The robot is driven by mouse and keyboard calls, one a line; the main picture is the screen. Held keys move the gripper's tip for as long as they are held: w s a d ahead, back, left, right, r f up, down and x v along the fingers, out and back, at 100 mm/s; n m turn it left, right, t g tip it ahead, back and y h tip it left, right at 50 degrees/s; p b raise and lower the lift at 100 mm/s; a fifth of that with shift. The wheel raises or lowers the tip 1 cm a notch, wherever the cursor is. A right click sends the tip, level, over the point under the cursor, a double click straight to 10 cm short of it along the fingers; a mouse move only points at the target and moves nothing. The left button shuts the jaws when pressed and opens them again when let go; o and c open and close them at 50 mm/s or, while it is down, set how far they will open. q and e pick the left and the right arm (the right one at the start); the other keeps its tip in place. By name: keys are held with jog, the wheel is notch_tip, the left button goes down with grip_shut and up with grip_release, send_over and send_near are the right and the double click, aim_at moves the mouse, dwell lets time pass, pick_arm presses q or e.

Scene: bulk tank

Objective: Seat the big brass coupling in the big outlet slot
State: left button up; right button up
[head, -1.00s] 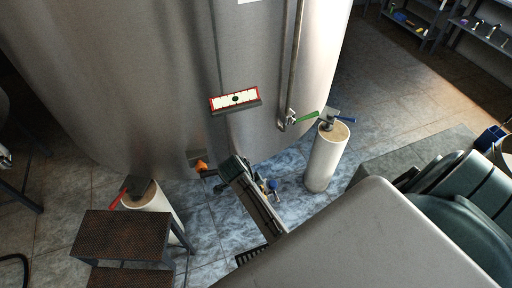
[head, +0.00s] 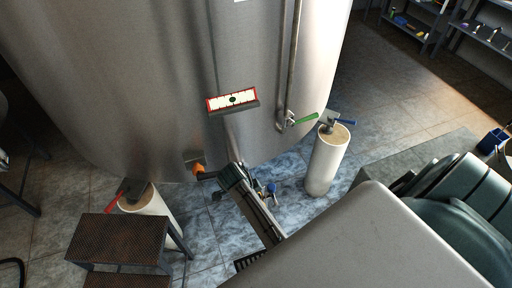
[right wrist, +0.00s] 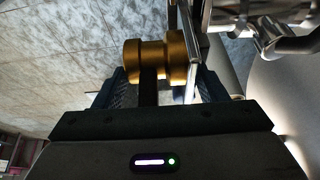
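The big brass coupling (right wrist: 160,62) is a thick gold-coloured ring piece, between the fingertips of my right gripper (right wrist: 163,85) in the right wrist view. The fingers look closed on its sides. In the head view my right gripper (head: 232,176) is low beside the steel tank (head: 150,85), right of an orange fitting (head: 198,169). The coupling cannot be made out in the head view. Steel pipework (right wrist: 285,40) lies beyond and right of the coupling in the wrist view. I cannot clearly identify the big outlet slot. My left gripper is not in view.
A white pillar with a blue-handled part (head: 325,165) stands right of the gripper. A green-handled valve (head: 300,119) is on the tank. Brown steps (head: 118,240) and a second pillar (head: 155,208) stand left. Shelves (head: 410,25) are far back right.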

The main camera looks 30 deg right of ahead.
jog(key=shift+o, duration=1.3)
jog(key=shift+s+a+f, duration=0.2)
jog(key=shift+s+f, duration=0.15)
jog(key=shift+f, duration=0.2)
jog(key=shift+s, duration=0.1)
jog(key=shift+r, duration=0.3)
jog(key=r+p, duration=0.1)
jog(key=w+r+p, duration=0.1)
jog(key=r+p, duration=0.1)
jog(key=a+r+p, duration=0.1)
jog(key=shift+w+r+p, duration=0.3)
jog(key=shift+w+p, duration=0.05)
jog(key=shift+p, duration=0.05)
jog(key=p+v, duration=0.5)
jog(key=v, duration=0.3)
jog(key=shift+p, duration=0.4)
